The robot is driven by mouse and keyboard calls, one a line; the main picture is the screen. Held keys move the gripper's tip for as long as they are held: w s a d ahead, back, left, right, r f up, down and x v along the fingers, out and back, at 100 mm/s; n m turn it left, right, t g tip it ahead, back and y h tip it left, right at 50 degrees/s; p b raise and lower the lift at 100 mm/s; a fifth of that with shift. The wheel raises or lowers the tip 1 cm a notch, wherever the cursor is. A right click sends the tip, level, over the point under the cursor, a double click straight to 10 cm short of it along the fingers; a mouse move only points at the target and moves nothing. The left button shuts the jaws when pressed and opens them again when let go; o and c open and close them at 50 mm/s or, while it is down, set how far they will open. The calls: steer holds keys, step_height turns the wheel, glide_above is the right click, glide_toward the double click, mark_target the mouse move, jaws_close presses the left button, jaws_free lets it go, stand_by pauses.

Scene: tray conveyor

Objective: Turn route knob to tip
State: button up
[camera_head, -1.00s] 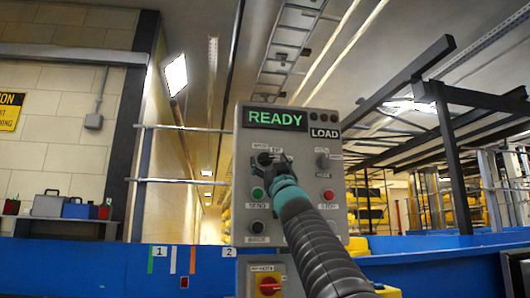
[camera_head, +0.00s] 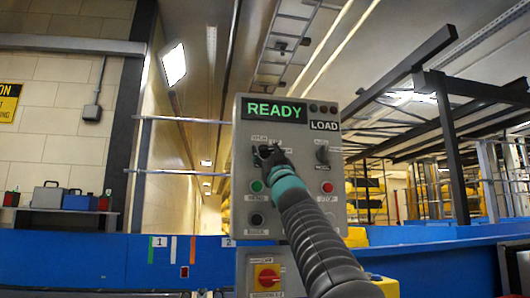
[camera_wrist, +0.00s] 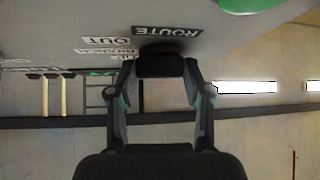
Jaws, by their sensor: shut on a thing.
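The grey control panel (camera_head: 241,205) stands upright ahead, with a green READY display (camera_head: 274,110) at its top. My gripper (camera_head: 266,154) is at the panel's upper left dial and mostly covers the route knob there. The dark route knob (camera_wrist: 158,48) shows just beyond the fingertips, next to the ROUTE label (camera_wrist: 166,31) and an OUT label (camera_wrist: 106,41). My gripper is shut on the knob. The pointer direction of the knob is hidden.
A second dark knob (camera_head: 322,154) is on the panel's upper right. Green (camera_head: 257,186) and red (camera_head: 327,187) buttons and a black button (camera_head: 257,220) lie below. Blue conveyor walls (camera_head: 110,260) run along both sides.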

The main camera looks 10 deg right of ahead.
steer(key=shift+r+n+y+p, duration=0.15)
steer(key=shift+n+y+p, duration=0.15)
steer(key=shift+y, duration=0.2)
steer(key=shift+d+r+n+g+y+p, duration=0.1)
steer(key=shift+n+g+y+p, duration=0.3)
steer(key=shift+n+y+p, duration=0.55)
steer(key=n+g+y+p, duration=0.1)
steer(key=n+y, duration=0.1)
steer(key=n, duration=0.1)
steer(key=n+g+y, duration=0.1)
steer(key=n, duration=0.1)
steer(key=n+g+y, duration=0.2)
steer(key=shift+d+f+n, duration=0.15)
steer(key=shift+f+n, duration=0.05)
steer(key=shift+n, duration=0.05)
steer(key=shift+n+g+y, duration=0.65)
steer(key=shift+n+g, duration=0.35)
steer(key=shift+n, duration=0.5)
steer(key=shift+r+n+g+y, duration=0.1)
steer(key=shift+n+g+y, duration=0.2)
steer(key=shift+n+g, duration=0.35)
steer(key=o, duration=1.2)
steer(key=shift+c, duration=0.2)
